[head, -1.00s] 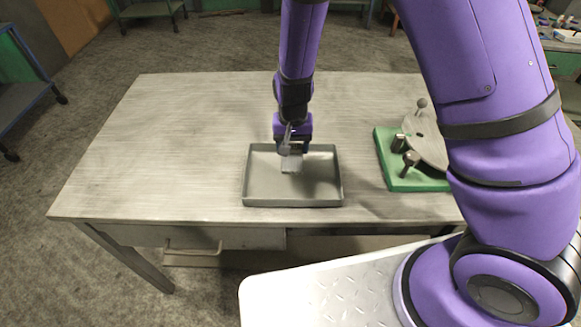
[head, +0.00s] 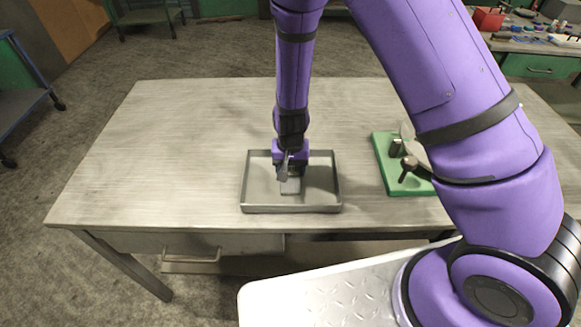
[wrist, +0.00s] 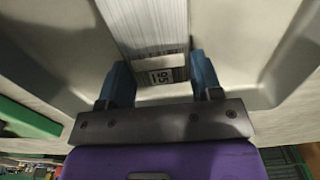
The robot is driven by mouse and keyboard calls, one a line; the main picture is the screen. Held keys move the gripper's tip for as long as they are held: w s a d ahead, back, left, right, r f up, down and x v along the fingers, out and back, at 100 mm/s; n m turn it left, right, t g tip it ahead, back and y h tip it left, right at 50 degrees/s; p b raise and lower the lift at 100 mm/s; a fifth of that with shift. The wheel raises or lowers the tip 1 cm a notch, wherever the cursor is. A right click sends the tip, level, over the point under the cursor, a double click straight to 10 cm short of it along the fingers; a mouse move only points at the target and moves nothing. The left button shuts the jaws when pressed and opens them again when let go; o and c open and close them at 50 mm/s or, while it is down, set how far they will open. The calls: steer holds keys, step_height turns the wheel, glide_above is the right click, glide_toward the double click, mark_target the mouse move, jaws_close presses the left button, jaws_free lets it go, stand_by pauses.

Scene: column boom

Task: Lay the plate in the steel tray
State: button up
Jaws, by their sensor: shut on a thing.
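The plate (head: 290,187) is a small, flat, light grey metal piece. My gripper (head: 290,174) is shut on it and holds it over the floor of the steel tray (head: 257,194), near the tray's middle. In the wrist view the plate (wrist: 150,28) runs away from between the two blue fingers of my gripper (wrist: 160,66), with a printed mark at its near end. The tray floor (wrist: 245,40) lies around and below it. I cannot tell whether the plate touches the tray floor.
The tray stands on a metal-topped table (head: 160,150) near its front edge. A green-based fixture (head: 385,160) with clamps stands right of the tray, partly behind my arm. The table's left side is clear.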

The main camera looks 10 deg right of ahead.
steer(key=o, duration=1.4)
steer(key=shift+f, duration=0.1)
steer(key=shift+c, duration=0.2)
step_height(320, 180, up, 13)
step_height(320, 180, up, 11)
steer(key=y, duration=0.1)
glide_above(291, 170)
steer(key=s+d, duration=0.2)
steer(key=d, duration=0.2)
steer(key=s+d+r+n+t+y, duration=0.1)
steer(key=s+d+r, duration=0.1)
steer(key=d+r, duration=0.15)
steer(key=s+d+r+t, duration=0.1)
steer(key=s+d+r, duration=0.1)
steer(key=r, duration=0.3)
steer(key=s+d+r+t, duration=0.1)
steer(key=s+d+r, duration=0.2)
steer(key=s, duration=0.2)
steer(key=s+d+r+t+h, duration=0.1)
steer(key=s+d+r, duration=0.2)
steer(key=s, duration=0.3)
steer(key=s+d+r+n+t+h, duration=0.1)
steer(key=s+d+r, duration=0.2)
steer(key=s+r, duration=0.2)
steer(key=shift+s+d, duration=0.25)
steer(key=shift+s, duration=0.35)
